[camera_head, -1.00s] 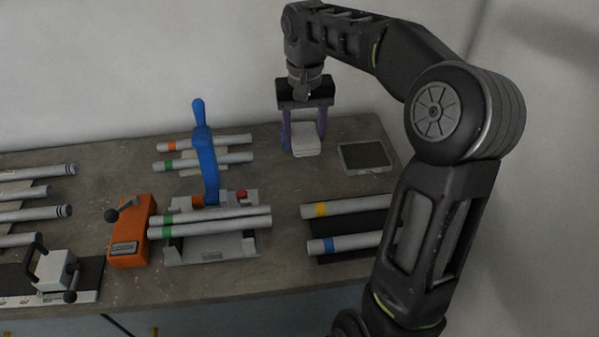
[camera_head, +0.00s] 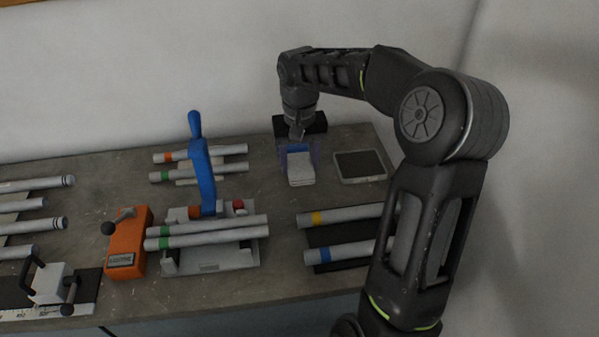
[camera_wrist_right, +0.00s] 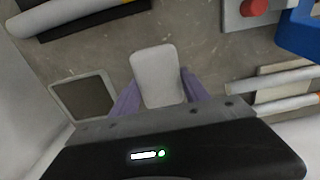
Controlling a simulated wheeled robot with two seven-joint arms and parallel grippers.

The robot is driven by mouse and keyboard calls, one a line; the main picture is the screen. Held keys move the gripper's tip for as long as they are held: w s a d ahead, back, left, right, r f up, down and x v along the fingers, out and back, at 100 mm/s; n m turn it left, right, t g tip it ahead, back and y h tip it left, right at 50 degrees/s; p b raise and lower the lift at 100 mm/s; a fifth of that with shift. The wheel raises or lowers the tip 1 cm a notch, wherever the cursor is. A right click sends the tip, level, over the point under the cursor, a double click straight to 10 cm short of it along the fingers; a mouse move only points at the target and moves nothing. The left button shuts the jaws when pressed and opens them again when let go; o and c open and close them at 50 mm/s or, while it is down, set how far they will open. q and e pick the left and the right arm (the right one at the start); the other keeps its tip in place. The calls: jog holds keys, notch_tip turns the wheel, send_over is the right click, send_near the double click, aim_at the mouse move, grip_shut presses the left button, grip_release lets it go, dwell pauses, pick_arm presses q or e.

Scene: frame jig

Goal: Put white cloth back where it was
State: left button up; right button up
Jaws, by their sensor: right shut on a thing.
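The white cloth (camera_head: 301,174) is a small folded pad near the back right of the bench, between the purple fingers of my right gripper (camera_head: 300,163). In the right wrist view the cloth (camera_wrist_right: 157,72) lies between the two fingers, and the gripper (camera_wrist_right: 159,92) is shut on it. The cloth is low, at or just above the bench top; I cannot tell if it touches. A small light-framed tray with a dark inside (camera_head: 360,180) lies just right of the cloth and apart from it. My left gripper is not in view.
A blue-handled clamp fixture (camera_head: 205,175) with tubes stands left of the cloth. An orange block (camera_head: 128,243) is beside it. Tubes with yellow (camera_head: 345,215) and blue bands lie on a dark mat in front. Bare bench surrounds the cloth; a wall stands behind.

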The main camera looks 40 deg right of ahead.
aim_at(300, 174)
jog(key=shift+f+p, duration=0.3)
jog(key=shift+f, duration=1.55)
jog(key=shift+f, duration=0.15)
jog(key=o, duration=1.3)
notch_tip(300, 174, up, 12)
jog(key=shift+r+b, duration=0.15)
jog(key=shift+b, duration=0.25)
